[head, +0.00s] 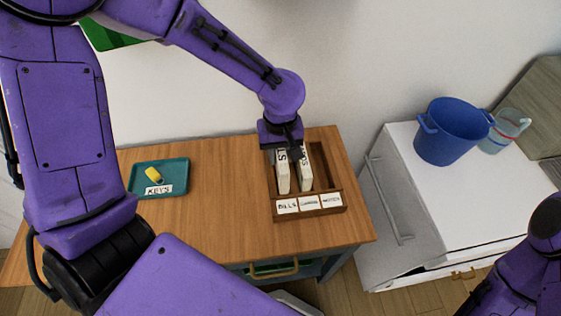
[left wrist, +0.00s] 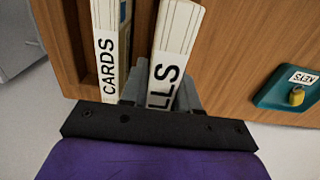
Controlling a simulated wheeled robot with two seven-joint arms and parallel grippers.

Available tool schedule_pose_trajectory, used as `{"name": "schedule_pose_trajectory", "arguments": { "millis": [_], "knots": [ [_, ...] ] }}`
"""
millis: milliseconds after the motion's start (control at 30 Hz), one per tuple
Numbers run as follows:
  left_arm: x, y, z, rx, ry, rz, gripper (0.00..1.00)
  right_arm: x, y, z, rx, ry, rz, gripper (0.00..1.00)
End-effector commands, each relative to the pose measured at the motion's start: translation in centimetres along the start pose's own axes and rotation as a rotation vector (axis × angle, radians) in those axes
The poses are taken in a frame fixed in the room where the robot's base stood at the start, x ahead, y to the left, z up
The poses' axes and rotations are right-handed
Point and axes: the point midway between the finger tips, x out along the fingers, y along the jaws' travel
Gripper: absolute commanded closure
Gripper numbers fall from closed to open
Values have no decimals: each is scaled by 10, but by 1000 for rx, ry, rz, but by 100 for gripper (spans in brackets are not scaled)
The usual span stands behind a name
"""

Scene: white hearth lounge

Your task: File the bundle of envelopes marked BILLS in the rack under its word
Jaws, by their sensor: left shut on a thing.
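The wooden rack (head: 325,211) stands on the table's right part, with front labels BILLS (head: 287,206), a middle one too blurred to read surely, and NOTES. My left gripper (head: 282,150) is shut on the white BILLS bundle (head: 283,178), upright in line with the leftmost compartment; how deep it sits is unclear. In the left wrist view the gripper (left wrist: 160,95) hides part of the bundle's word, leaving "LLS" on the bundle (left wrist: 180,30), which leans slightly. The CARDS bundle (head: 305,176) stands beside it in the middle compartment, also in the left wrist view (left wrist: 106,25).
A teal tray (head: 178,188) labelled KEYS holds a yellow item (head: 153,175) on the table's left. The right compartment looks empty. A white cabinet (head: 450,215) to the right bears a blue bucket (head: 450,135) and a clear jug (head: 503,132). The table between tray and rack is clear.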

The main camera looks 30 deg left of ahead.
Motion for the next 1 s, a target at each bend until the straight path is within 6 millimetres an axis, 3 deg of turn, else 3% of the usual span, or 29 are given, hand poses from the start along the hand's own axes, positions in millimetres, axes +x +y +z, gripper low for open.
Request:
{"name": "schedule_pose_trajectory", "arguments": {
  "millis": [300, 667, 700, 767, 1000],
  "knots": [
    [40, 2, -8, 2, 0, -2, 100, 2, 0, 1, 0, 0, 0, 57],
    [44, 2, -8, 1, 2, -1, 100, 2, 0, 1, 0, 0, 0, 57],
    [44, 2, -8, 1, 2, 0, 60, 2, 0, 1, 0, 0, 0, 57],
    [44, 2, -8, 1, 2, 0, 45, 2, 0, 1, 0, 0, 0, 57],
    [44, 2, -8, 1, 2, 0, 45, 2, 0, 1, 0, 0, 0, 57]
  ]
}}
